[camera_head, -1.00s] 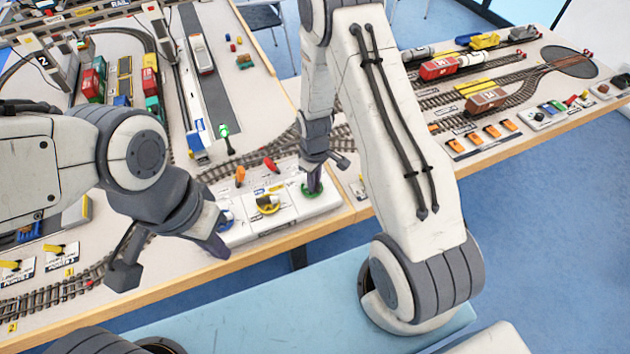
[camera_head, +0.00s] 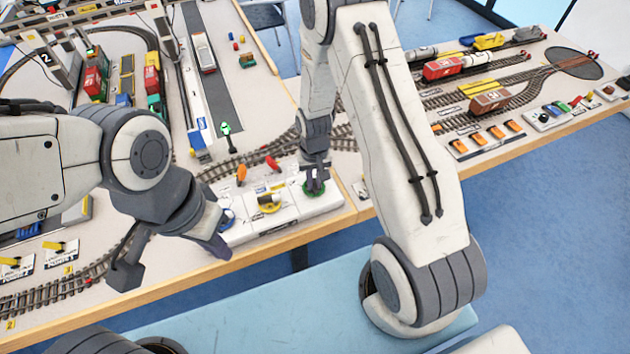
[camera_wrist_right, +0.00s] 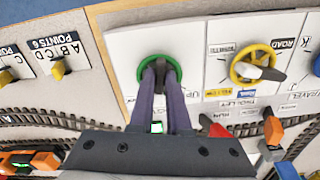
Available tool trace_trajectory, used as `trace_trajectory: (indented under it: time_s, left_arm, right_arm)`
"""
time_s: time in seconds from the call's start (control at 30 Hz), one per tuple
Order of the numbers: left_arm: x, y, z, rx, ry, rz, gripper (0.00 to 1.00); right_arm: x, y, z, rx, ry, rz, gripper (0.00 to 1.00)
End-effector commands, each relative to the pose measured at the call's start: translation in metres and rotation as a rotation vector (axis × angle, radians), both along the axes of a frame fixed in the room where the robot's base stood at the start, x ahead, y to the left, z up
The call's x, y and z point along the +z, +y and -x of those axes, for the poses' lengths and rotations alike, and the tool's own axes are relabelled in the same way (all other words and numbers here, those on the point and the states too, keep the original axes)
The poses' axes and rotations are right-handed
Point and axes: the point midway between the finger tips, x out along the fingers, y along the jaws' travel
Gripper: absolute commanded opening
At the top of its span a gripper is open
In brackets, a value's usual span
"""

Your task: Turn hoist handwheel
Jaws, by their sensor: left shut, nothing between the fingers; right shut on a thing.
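The green handwheel (camera_head: 314,188) is at the right end of a white control panel (camera_head: 283,221) near the table's front edge. In the right wrist view the green handwheel (camera_wrist_right: 144,66) shows as a ring beside "UP" lettering. My right gripper (camera_head: 315,182) points down onto it from above. In the right wrist view my right gripper's fingers (camera_wrist_right: 160,68) are shut at the wheel's middle; the part they hold is mostly hidden. My left gripper (camera_head: 218,247) is shut and empty at the panel's left end, close to the blue handwheel (camera_head: 228,216). I cannot tell whether they touch.
A yellow handwheel (camera_head: 268,203) sits between the blue and green ones. An orange lever (camera_head: 241,174) and a red lever (camera_head: 272,163) stand behind. Model tracks, trains and a crane surround the panel. Blue floor (camera_head: 540,230) is clear at the right.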

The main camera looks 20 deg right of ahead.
Motion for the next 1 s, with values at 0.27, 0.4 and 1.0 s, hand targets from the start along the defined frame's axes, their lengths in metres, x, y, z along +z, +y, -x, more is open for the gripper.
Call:
trace_trajectory:
  time_s: [0.27,0.4,1.0]
  left_arm:
    - [-0.0001,0.0000,0.0000,0.000,0.000,0.000,0.00]
    - [-0.0001,0.0000,0.0000,0.000,0.000,0.000,0.00]
    - [-0.0006,-0.0001,0.0000,0.000,0.000,0.000,0.00]
  right_arm:
    - [0.0011,0.0002,-0.0009,-0.031,-0.002,0.000,0.00]
    - [0.0012,0.0002,-0.0010,-0.031,-0.002,0.000,0.00]
    - [0.0021,0.0004,-0.0008,-0.030,-0.002,0.000,0.45]
